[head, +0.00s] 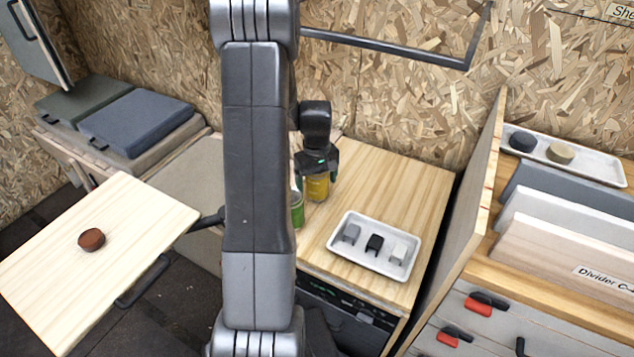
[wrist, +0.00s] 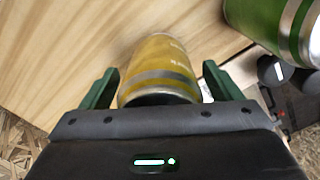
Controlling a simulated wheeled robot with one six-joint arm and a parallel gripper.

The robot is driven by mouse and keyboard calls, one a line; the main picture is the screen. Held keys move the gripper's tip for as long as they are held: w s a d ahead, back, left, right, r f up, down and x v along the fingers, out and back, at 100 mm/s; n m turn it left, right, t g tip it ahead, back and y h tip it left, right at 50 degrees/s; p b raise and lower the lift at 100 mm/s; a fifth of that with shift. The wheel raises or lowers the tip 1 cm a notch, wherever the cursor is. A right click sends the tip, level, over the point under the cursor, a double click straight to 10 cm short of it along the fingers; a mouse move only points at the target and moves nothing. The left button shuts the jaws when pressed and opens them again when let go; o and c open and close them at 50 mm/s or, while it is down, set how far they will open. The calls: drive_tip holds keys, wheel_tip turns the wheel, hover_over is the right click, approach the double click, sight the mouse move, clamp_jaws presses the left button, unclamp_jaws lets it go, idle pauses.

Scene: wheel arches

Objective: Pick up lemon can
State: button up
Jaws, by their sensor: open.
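The yellow lemon can (head: 317,187) stands on the wooden counter (head: 420,185), partly hidden by my gripper in the head view. In the wrist view the lemon can (wrist: 158,68) lies between the two green fingers of my gripper (wrist: 158,88), with a gap on each side. My gripper (head: 318,168) is open at the can in the head view. A green can (head: 297,212) stands close by, partly behind my arm; it also shows at the top right of the wrist view (wrist: 262,22).
A white tray (head: 335,243) with small grey, black and white pieces sits to the right on the counter. A wooden leaf (head: 150,215) with a brown round object (head: 91,239) is at left. An upright panel (head: 462,235) bounds the counter's right side.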

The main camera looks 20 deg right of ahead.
drive_tip(key=shift+r, duration=0.1)
drive_tip(key=c, duration=1.3)
